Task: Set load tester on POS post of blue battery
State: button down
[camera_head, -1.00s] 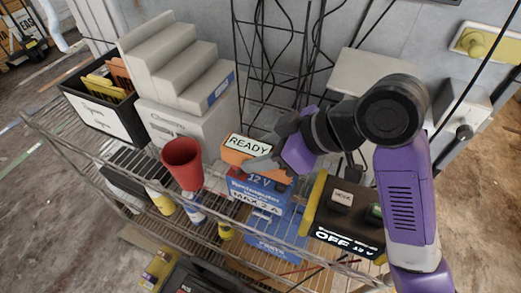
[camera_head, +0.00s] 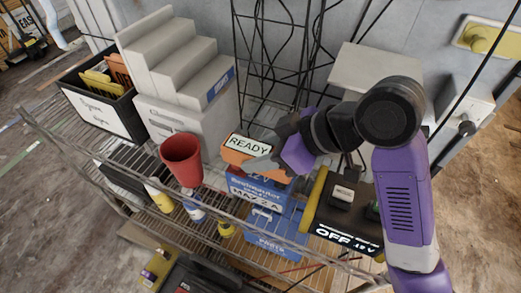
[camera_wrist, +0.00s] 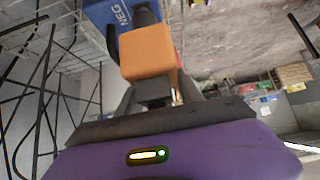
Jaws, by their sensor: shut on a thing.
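The load tester (camera_head: 243,152) is an orange block with a white display reading READY. My gripper (camera_head: 272,157) is shut on it from the right side. The blue battery (camera_head: 258,192), with white print, stands on the wire shelf directly below the tester. The tester overlaps the battery's upper edge in the head view; I cannot tell whether they touch. In the wrist view, the orange tester (camera_wrist: 148,52) is in front of the fingers, with the blue battery face (camera_wrist: 112,12) marked NEG beyond it. The POS post is not clearly visible.
A red cup (camera_head: 181,160) stands left of the battery, and a black-and-yellow charger (camera_head: 343,215) reading OFF stands close on its right. A grey stepped stand (camera_head: 185,75) and a black bin (camera_head: 100,108) are further left. Dark wire racking rises behind.

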jog(key=shift+f+b, duration=0.45)
jog(key=shift+f, duration=0.25)
jog(key=c, duration=0.7)
grip_release()
jog(key=shift+d, duration=0.1)
jog(key=v, duration=0.7)
jog(key=shift+s+d+r+b, duration=0.1)
jog(key=shift+s+r+b, duration=0.05)
jog(key=shift+r+b, duration=0.15)
